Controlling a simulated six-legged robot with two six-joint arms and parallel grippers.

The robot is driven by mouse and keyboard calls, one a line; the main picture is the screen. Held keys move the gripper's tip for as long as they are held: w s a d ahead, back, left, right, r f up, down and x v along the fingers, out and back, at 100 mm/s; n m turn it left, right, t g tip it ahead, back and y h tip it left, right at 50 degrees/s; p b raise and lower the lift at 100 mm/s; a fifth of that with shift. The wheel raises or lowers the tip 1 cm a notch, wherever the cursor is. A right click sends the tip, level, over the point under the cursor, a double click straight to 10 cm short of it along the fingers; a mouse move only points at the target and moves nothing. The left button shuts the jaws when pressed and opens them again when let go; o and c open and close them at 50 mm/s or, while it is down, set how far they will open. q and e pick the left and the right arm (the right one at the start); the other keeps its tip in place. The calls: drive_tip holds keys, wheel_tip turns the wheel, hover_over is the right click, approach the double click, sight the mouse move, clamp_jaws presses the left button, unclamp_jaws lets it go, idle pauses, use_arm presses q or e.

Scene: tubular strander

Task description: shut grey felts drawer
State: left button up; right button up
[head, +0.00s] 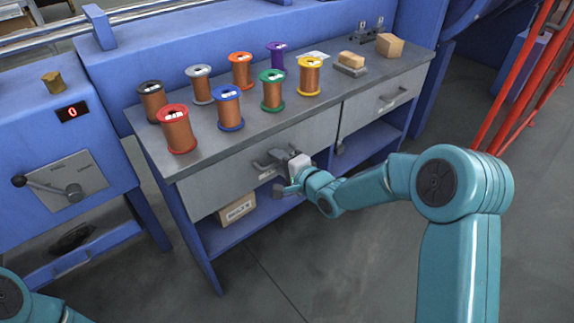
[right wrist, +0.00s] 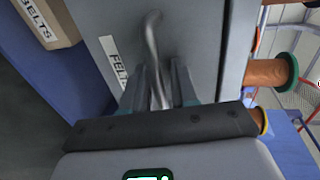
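The grey felts drawer (head: 225,180) is the left drawer in the bench. Its front sits close under the worktop, and I cannot tell whether a small gap is left. In the right wrist view its grey front (right wrist: 215,45) fills the middle, with a FELTS label (right wrist: 114,62) beside the curved metal handle (right wrist: 153,38). My right gripper (head: 284,172) is at this handle. In the right wrist view its two fingers (right wrist: 160,72) lie on either side of the handle; whether they grip it is unclear. My left gripper is out of view.
Several wire spools (head: 229,108) stand on the worktop (head: 300,115) above the drawer. A second grey drawer (head: 372,105) is to the right. A cardboard box (head: 236,208) labelled BELTS sits on the shelf below. Red rails (head: 515,75) stand at far right. The floor in front is clear.

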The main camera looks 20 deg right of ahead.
drive_tip(key=p+v, duration=0.3)
drive_tip(key=v, duration=1.3)
drive_tip(key=shift+s+p, duration=0.15)
drive_tip(key=shift+p, duration=0.2)
drive_tip(key=shift+f, duration=0.1)
drive_tip(key=s+a+f+n+g, duration=0.1)
drive_tip(key=s+a+f+g, duration=0.3)
drive_tip(key=f, duration=0.5)
drive_tip(key=s+a+f+n+g, duration=0.1)
drive_tip(key=s+a+f+g, duration=0.2)
drive_tip(key=a+f, duration=0.5)
drive_tip(key=s+f+n+g+h, duration=0.1)
drive_tip(key=s+f+n+g, duration=0.6)
drive_tip(key=s+f+n, duration=0.5)
wheel_tip(320, 180, up, 30)
drive_tip(key=s+m+p, duration=0.2)
drive_tip(key=p, duration=2.6)
drive_tip(key=shift+d, duration=0.35)
